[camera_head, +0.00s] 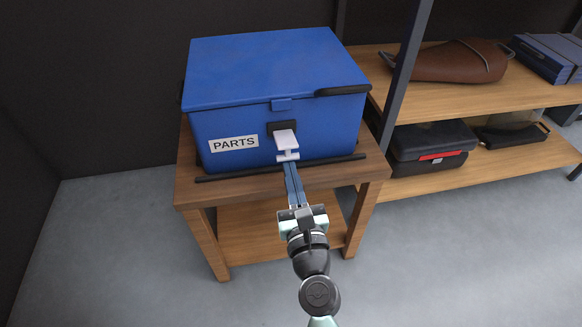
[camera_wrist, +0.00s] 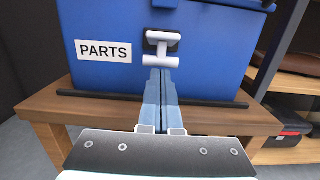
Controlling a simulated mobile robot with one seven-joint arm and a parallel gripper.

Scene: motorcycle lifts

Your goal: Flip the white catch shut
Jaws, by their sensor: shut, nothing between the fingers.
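The white catch (camera_head: 286,140) sits on a dark plate on the front of the blue box (camera_head: 270,72). Its flap hangs out and down, ending in a crossbar, and the box lid is down. In the wrist view the white catch (camera_wrist: 161,47) is just beyond my fingertips. My gripper (camera_head: 290,168) is shut and empty. Its tips are just below the crossbar, and they look very near it in the wrist view (camera_wrist: 160,72). I cannot tell whether they touch the catch.
The box stands on a wooden table (camera_head: 190,188) with a dark rail (camera_head: 230,175) along its front. A PARTS label (camera_head: 234,143) is left of the catch. A wooden shelf (camera_head: 400,100) at right holds a brown bag (camera_head: 450,62) and a dark case (camera_head: 432,142). The floor at left is clear.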

